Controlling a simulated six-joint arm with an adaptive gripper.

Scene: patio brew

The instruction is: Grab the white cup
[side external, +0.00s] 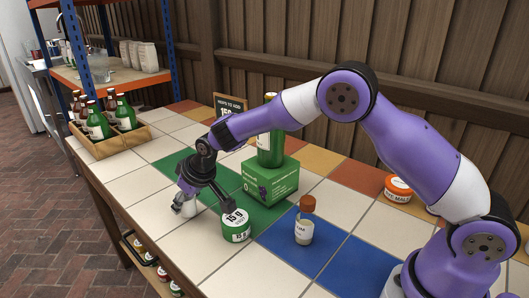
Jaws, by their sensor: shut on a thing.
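A small whitish object that looks like the white cup (186,207) is at the left of the tiled table, directly under my gripper. My gripper (193,200) points down and is shut on it. The dark fingers and wrist cover the upper part of the cup, so its rim and the exact contact are hidden. The cup appears at or close to the table surface; I cannot tell whether it is lifted.
A green tin labelled 15 g (236,231) stands close right of my gripper. A green box (270,182) bears a green bottle (270,150). An orange-capped bottle (304,225) stands on blue tiles. A wooden crate (112,143) of bottles sits at the far left. Front white tiles are clear.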

